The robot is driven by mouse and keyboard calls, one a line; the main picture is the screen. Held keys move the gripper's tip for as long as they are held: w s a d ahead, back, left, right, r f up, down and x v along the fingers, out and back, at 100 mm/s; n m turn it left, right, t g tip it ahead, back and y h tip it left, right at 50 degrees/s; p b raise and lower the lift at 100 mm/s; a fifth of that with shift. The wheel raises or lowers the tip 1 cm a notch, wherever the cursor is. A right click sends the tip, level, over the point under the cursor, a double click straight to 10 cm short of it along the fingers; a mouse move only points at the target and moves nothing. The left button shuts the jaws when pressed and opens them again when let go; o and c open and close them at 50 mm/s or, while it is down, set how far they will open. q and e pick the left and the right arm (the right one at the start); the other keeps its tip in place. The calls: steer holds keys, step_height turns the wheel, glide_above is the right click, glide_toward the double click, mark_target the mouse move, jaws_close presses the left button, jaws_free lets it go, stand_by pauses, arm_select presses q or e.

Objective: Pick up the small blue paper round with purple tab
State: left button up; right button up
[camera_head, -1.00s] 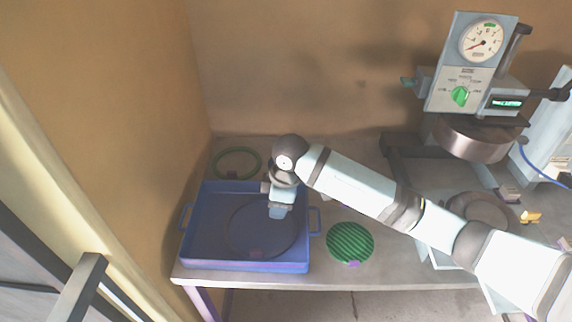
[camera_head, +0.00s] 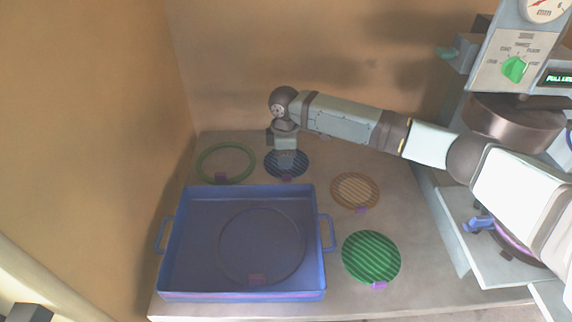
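The small blue striped paper round (camera_head: 300,170) lies flat on the table behind the blue tray. Its purple tab (camera_head: 286,179) shows faintly at its near edge. My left gripper is not in view.
The blue tray (camera_head: 171,288) holds a dark ring with a tab. A green ring (camera_head: 204,172) lies to the left. An orange round (camera_head: 356,191) and a green striped round (camera_head: 371,257) lie to the right. The press (camera_head: 510,122) stands far right.

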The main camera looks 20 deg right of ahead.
mark_target(284, 180)
step_height(284, 180, down, 7)
steer(key=shift+a+r+b, duration=0.15)
steer(key=shift+r+b, duration=0.05)
steer(key=shift+b, duration=0.15)
jaws_close()
